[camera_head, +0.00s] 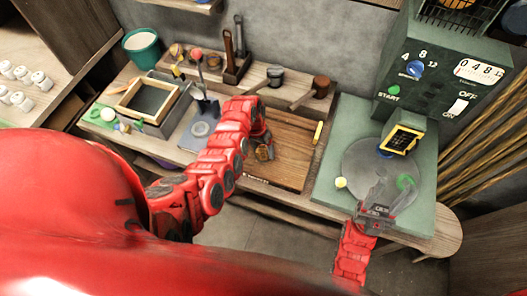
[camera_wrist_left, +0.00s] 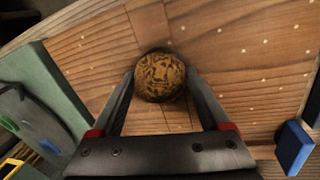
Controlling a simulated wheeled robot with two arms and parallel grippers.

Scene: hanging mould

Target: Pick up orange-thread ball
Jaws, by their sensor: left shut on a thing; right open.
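The orange-thread ball (camera_wrist_left: 160,77) shows in the left wrist view as a round orange-brown ball with dark, tangled markings. It is between the fingertips of my left gripper (camera_wrist_left: 160,88), which is shut on it. In the head view the ball (camera_head: 264,153) is partly hidden by my left gripper (camera_head: 262,148), over the wooden board (camera_head: 290,171). Whether the ball touches the board is unclear. My right gripper (camera_head: 382,196) is open near the front of the round grey plate on the green machine.
The green machine (camera_head: 434,88) with dial and display stands at the right, with a small yellow ball (camera_head: 341,183) on its base. A framed dark panel (camera_head: 149,101), a teal pot (camera_head: 142,49) and dark-handled tools (camera_head: 229,48) stand at left and back. A yellow bar (camera_head: 318,132) lies at the board's right edge.

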